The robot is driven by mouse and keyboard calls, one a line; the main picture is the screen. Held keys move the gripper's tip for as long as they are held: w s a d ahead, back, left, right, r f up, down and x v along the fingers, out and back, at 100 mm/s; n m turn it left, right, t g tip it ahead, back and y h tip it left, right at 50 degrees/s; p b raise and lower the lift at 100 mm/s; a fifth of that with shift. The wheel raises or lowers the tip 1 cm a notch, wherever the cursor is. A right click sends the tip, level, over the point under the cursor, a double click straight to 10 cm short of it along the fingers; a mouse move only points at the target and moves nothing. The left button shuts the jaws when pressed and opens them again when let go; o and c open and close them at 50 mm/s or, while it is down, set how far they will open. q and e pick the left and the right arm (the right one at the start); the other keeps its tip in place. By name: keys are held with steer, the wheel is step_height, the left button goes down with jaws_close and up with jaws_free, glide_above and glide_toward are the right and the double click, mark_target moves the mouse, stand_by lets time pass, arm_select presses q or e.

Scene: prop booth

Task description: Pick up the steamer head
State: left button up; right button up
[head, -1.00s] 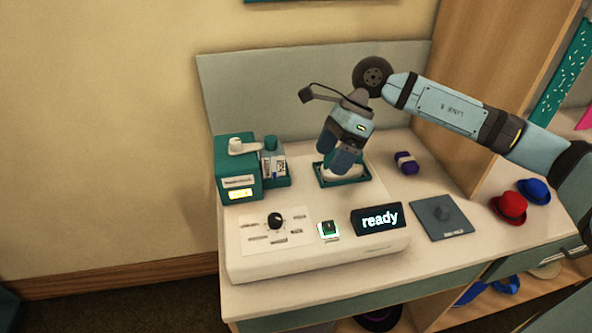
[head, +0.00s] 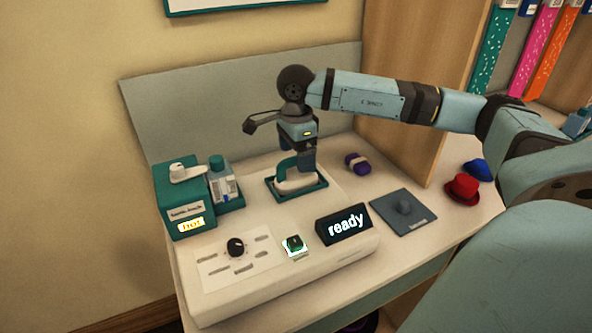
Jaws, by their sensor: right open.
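The steamer head (head: 287,166) has a teal handle and a pale base. It sits in a teal-rimmed tray (head: 321,184) on the back of the cream console. My right gripper (head: 303,165) points straight down at it, open, with its near finger just right of the handle. The far finger is mostly hidden, so I cannot tell whether the fingers touch or straddle the handle. My left gripper is not in view.
A teal tank unit (head: 183,203) reads "hot" at left. A purple bundle (head: 357,163), a grey pad (head: 408,222) and small red (head: 462,190) and blue (head: 481,169) hats are at right.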

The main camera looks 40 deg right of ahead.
mark_target(296, 174)
step_height(296, 174, down, 5)
steer(key=shift+f+b, duration=0.15)
steer(key=shift+b, duration=0.15)
steer(key=c, duration=1.4)
